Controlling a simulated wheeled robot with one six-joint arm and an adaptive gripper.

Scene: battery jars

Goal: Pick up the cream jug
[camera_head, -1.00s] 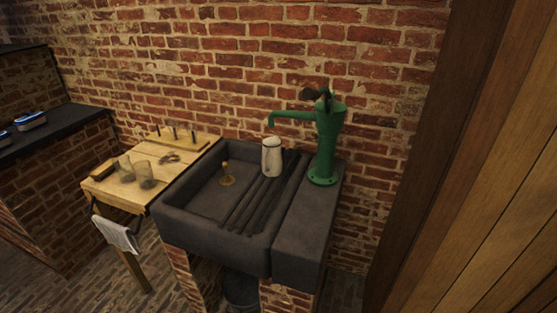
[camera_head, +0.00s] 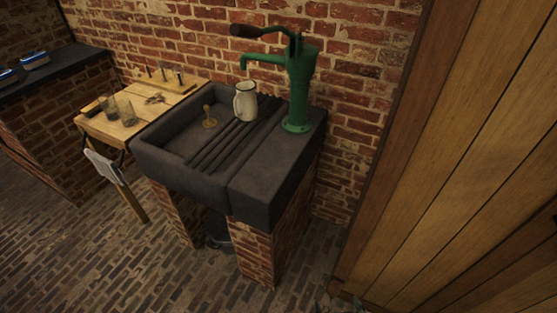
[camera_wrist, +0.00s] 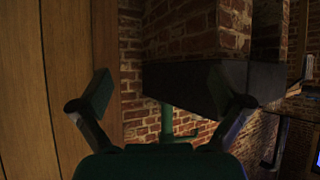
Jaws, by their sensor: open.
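The cream jug (camera_head: 245,101) is a pale enamel jug with a dark rim. It stands upright on the dark ribbed drainer of the stone sink (camera_head: 185,172), under and to the left of the green pump's spout. I do not make out the jug in the wrist view. My gripper (camera_wrist: 160,92) shows in the wrist view with its two fingers wide apart and nothing between them. Beyond the fingers are the brick wall, a dark slab and a green part. My gripper is not in the head view.
The green hand pump (camera_head: 299,85) stands just right of the jug, its spout and handle reaching left. A brass plug (camera_head: 209,119) sits in the basin. A wooden table (camera_head: 135,122) with glass jars (camera_head: 125,108) adjoins at left. A plank wall (camera_head: 450,150) closes the right. Floor in front is clear.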

